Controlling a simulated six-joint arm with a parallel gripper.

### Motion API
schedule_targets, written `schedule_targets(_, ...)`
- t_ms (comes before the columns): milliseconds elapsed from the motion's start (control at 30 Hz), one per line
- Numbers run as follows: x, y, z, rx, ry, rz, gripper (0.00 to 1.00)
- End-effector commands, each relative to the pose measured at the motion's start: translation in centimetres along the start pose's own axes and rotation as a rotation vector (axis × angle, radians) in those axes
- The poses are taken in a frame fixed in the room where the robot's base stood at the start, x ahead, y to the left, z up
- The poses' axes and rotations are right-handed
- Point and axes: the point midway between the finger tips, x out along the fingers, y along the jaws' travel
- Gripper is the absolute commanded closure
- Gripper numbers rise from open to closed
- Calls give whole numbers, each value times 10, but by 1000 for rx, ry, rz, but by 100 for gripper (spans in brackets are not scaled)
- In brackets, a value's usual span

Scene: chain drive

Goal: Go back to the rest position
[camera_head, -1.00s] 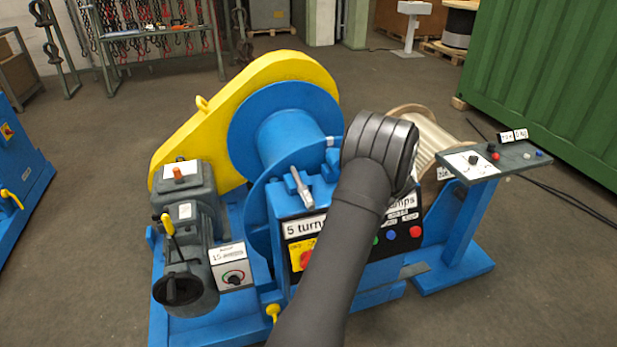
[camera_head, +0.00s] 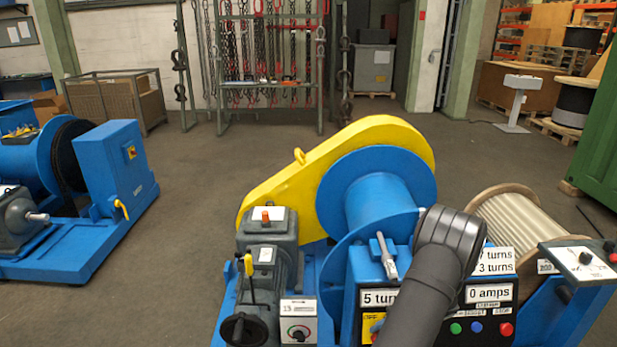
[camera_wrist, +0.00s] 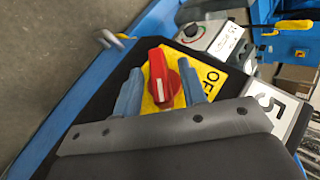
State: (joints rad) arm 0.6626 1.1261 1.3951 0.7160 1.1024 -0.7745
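My gripper (camera_wrist: 160,68) shows in the wrist view as two blue fingers, apart, one on each side of a red rotary switch (camera_wrist: 163,80) on a yellow OFF plate (camera_wrist: 207,75). Gaps show between the fingers and the switch; I cannot tell how deep they reach around it. In the head view my dark arm rises from the bottom and bends over at the control box of the blue winch, covering part of its front. The gripper itself is mostly hidden behind the arm there.
The winch has a blue drum (camera_head: 375,205), a yellow guard (camera_head: 340,160) and a grey motor (camera_head: 268,265). A rope reel (camera_head: 515,215) and a small control stand (camera_head: 583,263) are to the right. A second blue machine (camera_head: 120,175) stands left. Floor between them is clear.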

Motion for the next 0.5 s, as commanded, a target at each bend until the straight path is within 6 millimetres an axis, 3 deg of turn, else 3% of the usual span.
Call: schedule_targets(500, 3, 0, 0, -1, 1, 2, 62)
